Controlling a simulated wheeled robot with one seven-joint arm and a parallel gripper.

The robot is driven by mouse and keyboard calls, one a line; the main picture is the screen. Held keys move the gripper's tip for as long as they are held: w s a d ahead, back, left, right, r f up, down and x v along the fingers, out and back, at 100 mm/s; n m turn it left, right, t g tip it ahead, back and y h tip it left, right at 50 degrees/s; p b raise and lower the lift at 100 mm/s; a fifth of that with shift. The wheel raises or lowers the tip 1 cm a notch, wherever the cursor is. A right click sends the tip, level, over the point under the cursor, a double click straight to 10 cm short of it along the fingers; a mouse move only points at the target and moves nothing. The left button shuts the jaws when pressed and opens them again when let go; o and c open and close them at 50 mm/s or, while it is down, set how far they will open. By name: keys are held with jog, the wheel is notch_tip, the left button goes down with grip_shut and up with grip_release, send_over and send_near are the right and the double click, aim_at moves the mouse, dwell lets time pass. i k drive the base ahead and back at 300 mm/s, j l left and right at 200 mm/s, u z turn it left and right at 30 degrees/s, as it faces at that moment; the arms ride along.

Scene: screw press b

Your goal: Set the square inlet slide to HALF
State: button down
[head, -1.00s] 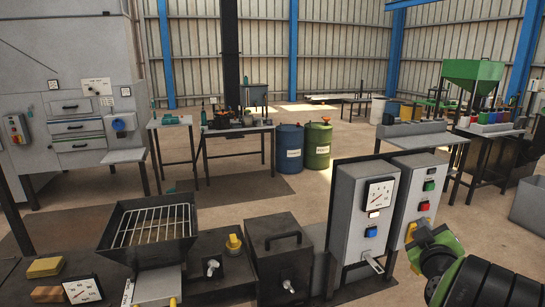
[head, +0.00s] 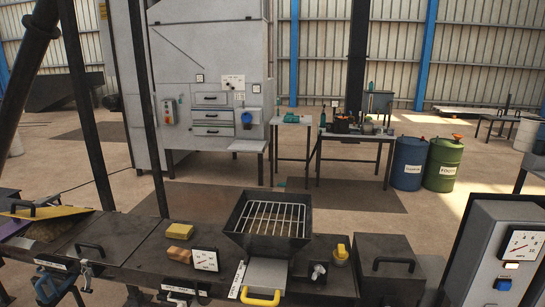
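A square black inlet hopper (head: 238,220) with a wire grille (head: 275,217) stands on the dark bench in the head view. A light grey slide plate (head: 268,272) sticks out from under its front side, toward me. A yellow handle (head: 260,298) is at the plate's near end, close to the bottom edge. A white label strip (head: 238,280) with small marks lies along the plate's left side. The marks are too small to read, so I cannot tell the slide's setting. My gripper is not in view.
Beside the hopper are a dial gauge (head: 205,260), a yellow sponge (head: 180,231), a brown block (head: 178,255), a yellow knob (head: 341,251) and a black lidded box (head: 389,264). A grey panel with a gauge (head: 490,250) stands at the right. Open floor lies behind the bench.

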aim_at(263, 275)
jog(key=i+j+u, duration=0.4)
jog(key=j, duration=0.15)
jog(key=i+j+u, duration=0.25)
jog(key=j+u, duration=0.2)
jog(key=j, duration=0.1)
